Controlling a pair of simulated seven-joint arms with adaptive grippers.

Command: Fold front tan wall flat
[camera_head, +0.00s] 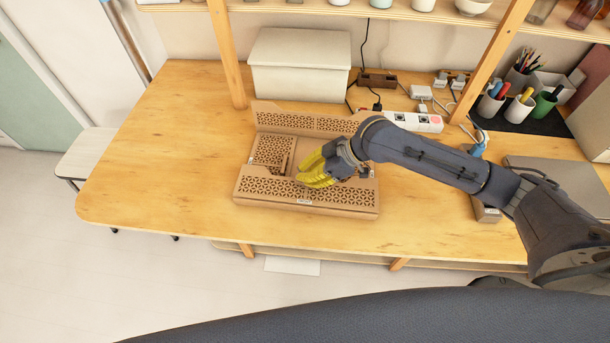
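A tan folding crate (368,207) with perforated walls sits on the wooden table. Its front wall (270,188) runs along the near side, with a small white label; its exact tilt is hard to tell. The back wall (290,121) stands at the far side. A perforated side panel (271,150) lies inside at the left. My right gripper (305,173), with yellow fingers, is over the crate just behind the front wall's middle. Its fingers look close together, but their gap and any contact are unclear. It hides the crate's right interior. My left gripper is out of view.
A white lidded box (300,65) stands behind the crate between shelf posts. A power strip (412,121) with cables lies behind at the right. Pen cups (519,108) stand farther right, and a grey flat case (545,172) lies right. The table's left side is clear.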

